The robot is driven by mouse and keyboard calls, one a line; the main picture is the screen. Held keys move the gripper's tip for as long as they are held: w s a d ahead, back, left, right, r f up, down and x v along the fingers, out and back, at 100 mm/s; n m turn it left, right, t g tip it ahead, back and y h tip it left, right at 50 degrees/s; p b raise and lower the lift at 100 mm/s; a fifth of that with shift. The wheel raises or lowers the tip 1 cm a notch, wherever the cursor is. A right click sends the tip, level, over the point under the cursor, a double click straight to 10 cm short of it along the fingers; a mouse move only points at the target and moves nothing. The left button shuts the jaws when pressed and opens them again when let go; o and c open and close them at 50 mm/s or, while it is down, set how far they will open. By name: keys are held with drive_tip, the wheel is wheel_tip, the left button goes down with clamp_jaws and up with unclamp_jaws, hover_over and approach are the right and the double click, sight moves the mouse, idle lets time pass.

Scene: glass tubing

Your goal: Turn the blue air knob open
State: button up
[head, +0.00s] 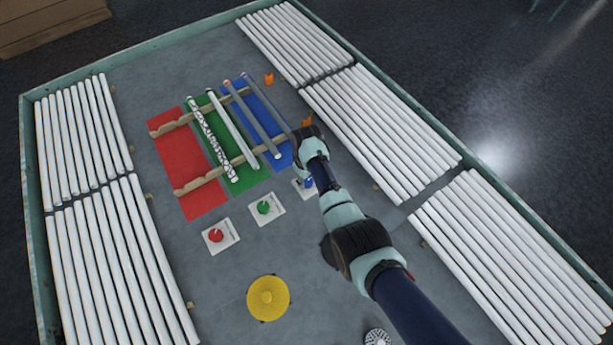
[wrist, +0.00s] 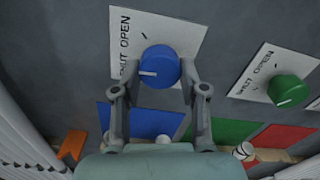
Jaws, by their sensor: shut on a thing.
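The blue air knob (wrist: 160,65) sits on a white plate (wrist: 128,22) printed SHUT and OPEN. Its white pointer line points left in the wrist view, towards the word SHUT. My gripper (wrist: 160,82) has one finger on each side of the knob and is shut on it. In the head view the blue knob (head: 308,183) is small and partly hidden by my arm, and the finger contact cannot be made out there.
A green knob (head: 264,207) and a red knob (head: 216,235) stand on similar plates to the left. Tubes rest on wooden racks over red, green and blue mats. A yellow disc (head: 268,297) lies in front. White tubes line both sides of the table.

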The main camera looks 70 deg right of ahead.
drive_tip(key=m+p, duration=0.1)
drive_tip(key=m, duration=0.3)
drive_tip(key=shift+m, duration=0.3)
drive_tip(key=m, duration=0.4)
drive_tip(key=shift+d+m, duration=0.1)
drive_tip(key=shift+m, duration=0.3)
drive_tip(key=shift+s, duration=0.1)
drive_tip(key=o, duration=1.1)
drive_tip(key=shift+o, duration=0.2)
drive_tip(key=shift+r, duration=0.15)
wheel_tip(320, 180, up, 12)
